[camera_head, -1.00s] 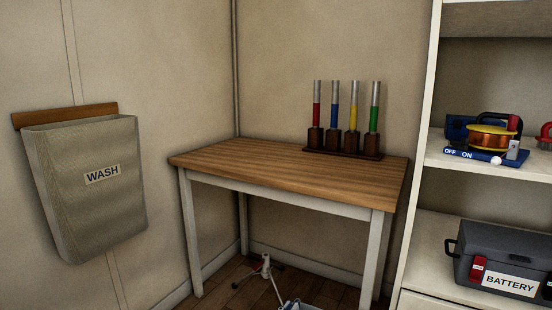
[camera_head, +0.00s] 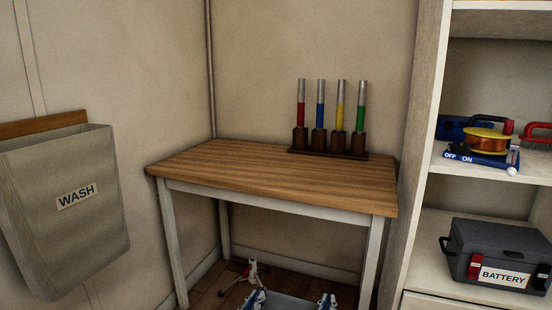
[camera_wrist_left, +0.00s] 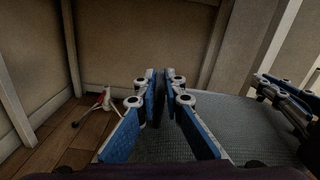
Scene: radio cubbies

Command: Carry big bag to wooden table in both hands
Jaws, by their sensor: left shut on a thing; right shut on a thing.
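The wooden table (camera_head: 265,178) stands in the corner ahead, with a brown plank top and white legs. Low at the bottom of the head view, my left gripper (camera_head: 255,298) and my right gripper (camera_head: 327,301) are on either side of a grey thing, which I take for the big bag (camera_head: 290,303). In the left wrist view, the bag's grey woven surface (camera_wrist_left: 250,125) lies below my left gripper (camera_wrist_left: 158,85), whose blue fingers are close together. My right gripper shows there at the right (camera_wrist_left: 285,98). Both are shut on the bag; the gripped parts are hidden.
A rack of coloured tubes (camera_head: 330,140) stands at the table's back right. A shelf unit (camera_head: 415,150) with a battery case (camera_head: 495,250) is close on the right. A WASH bin (camera_head: 65,210) hangs left. A small red-and-white stand (camera_head: 250,270) is on the floor under the table.

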